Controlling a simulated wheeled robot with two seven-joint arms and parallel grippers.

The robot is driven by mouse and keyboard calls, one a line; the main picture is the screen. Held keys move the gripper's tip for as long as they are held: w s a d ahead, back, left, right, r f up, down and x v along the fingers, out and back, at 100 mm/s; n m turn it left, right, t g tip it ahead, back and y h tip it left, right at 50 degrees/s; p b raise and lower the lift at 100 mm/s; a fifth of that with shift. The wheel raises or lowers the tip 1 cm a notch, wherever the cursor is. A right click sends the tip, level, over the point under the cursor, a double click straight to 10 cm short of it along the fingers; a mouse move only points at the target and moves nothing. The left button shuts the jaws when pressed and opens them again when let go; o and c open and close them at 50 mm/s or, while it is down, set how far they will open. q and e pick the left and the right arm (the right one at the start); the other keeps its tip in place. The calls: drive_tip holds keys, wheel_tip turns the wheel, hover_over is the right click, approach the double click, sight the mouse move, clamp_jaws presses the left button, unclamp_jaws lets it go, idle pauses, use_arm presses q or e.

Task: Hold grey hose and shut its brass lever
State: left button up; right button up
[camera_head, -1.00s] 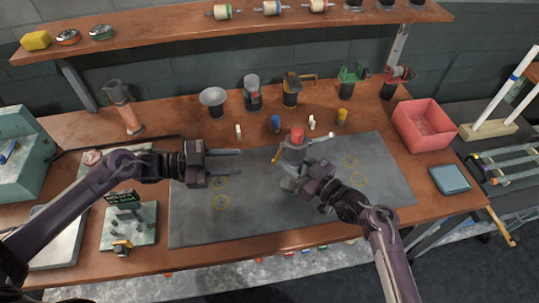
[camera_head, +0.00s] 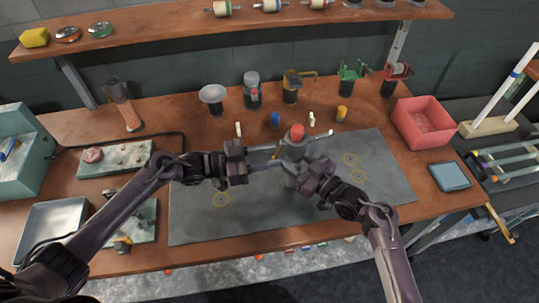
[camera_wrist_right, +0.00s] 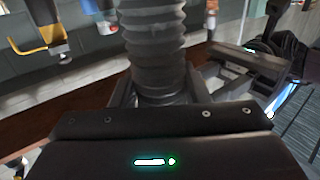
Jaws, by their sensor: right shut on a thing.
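The grey hose piece (camera_head: 295,148) with a red top stands upright over the grey mat in the head view. In the right wrist view it shows as a ribbed grey column (camera_wrist_right: 155,52). My right gripper (camera_head: 296,180) is shut on its lower part. The brass lever (camera_head: 277,152) sticks out on the hose's left side. My left gripper (camera_head: 274,158) is open, its fingers pointing right, with the tips close to the lever. I cannot tell whether they touch it. In the right wrist view my left gripper (camera_wrist_right: 235,62) shows right of the hose.
The grey mat (camera_head: 205,230) is mostly bare. Small coloured pegs, including a blue one (camera_head: 275,121), stand behind it. Cups and fittings line the back. A red bin (camera_head: 421,124) and a blue-grey block (camera_head: 450,177) are at right. A metal tray (camera_head: 50,228) lies at left.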

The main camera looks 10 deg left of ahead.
use_arm(q)
drive_tip(key=shift+w+d, duration=0.1)
drive_tip(key=shift+d, duration=0.25)
drive_tip(key=shift+c, duration=0.4)
clamp_jaws()
drive_tip(key=shift+w+d+f+h, duration=0.1)
drive_tip(key=shift+d+f+h, duration=0.1)
drive_tip(key=shift+h, duration=0.4)
drive_tip(key=shift+o, duration=0.4)
unclamp_jaws()
drive_tip(key=shift+a, duration=0.15)
